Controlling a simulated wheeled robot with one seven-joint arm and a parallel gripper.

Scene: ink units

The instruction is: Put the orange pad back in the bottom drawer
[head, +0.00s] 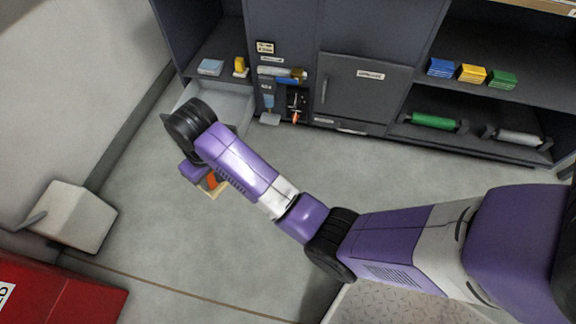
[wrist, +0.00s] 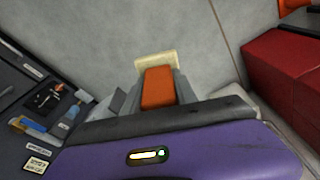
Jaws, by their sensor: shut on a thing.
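The orange pad (wrist: 158,88) sits between the grey fingers of my gripper (wrist: 157,92), which is shut on it. A cream, flat piece (wrist: 156,61) shows just beyond the pad; I cannot tell whether it is part of it. In the head view the orange pad (head: 211,181) shows small below my purple gripper (head: 205,180), partly hidden by my arm, over the grey floor. A pale drawer (head: 240,100) stands pulled out low at the left of the dark cabinet, behind my wrist, which hides part of it.
The cabinet has a shut door (head: 352,90), a tool panel (head: 297,100) and shelves with blue, yellow and green blocks (head: 472,74). A pale box with a handle (head: 72,217) and a red box (head: 55,295) stand at the left. The floor between is clear.

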